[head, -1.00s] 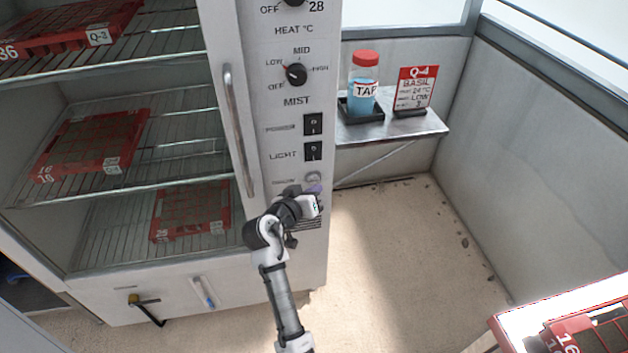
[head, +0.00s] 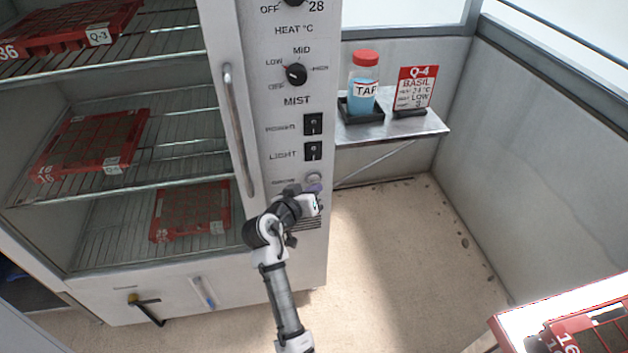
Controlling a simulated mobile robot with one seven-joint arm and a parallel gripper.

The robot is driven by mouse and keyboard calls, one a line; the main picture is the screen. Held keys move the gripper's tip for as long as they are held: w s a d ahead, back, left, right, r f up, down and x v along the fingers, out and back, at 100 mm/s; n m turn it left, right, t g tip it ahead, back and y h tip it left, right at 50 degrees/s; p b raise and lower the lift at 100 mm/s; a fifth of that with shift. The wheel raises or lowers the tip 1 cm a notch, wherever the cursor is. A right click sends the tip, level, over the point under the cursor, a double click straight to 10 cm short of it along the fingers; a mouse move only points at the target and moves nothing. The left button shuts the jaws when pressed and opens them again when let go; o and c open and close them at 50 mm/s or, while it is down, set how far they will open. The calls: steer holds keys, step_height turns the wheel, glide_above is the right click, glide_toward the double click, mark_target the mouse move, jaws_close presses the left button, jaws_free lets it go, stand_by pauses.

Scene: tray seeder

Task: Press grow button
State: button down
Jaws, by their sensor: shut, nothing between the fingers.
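The grow button (head: 314,178) is a small round grey knob low on the cabinet's front control panel, under the LIGHT switch. It is partly hidden by my gripper. I cannot tell whether the fingertips touch the button. The MIST dial (head: 296,74) points toward LOW.
The cabinet's tall door handle (head: 238,130) stands just left of the panel. Red trays (head: 90,148) lie on wire shelves at left. A metal shelf (head: 410,128) at right holds a blue TAP bottle (head: 364,85) and a red Q-4 card (head: 414,90).

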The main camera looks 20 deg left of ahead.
steer(key=shift+w+a, duration=0.15)
steer(key=shift+w, duration=0.1)
steer(key=shift+w+a, duration=0.3)
steer(key=shift+w, duration=0.1)
stand_by(0.8)
steer(key=shift+s, duration=0.1)
steer(key=shift+s+d, duration=0.5)
steer(key=shift+s, duration=0.15)
steer(key=s+d, duration=0.2)
steer(key=s, duration=0.2)
steer(key=shift+s+d+p, duration=0.1)
steer(key=shift+d+p, duration=0.25)
steer(key=shift+d, duration=0.05)
stand_by(0.5)
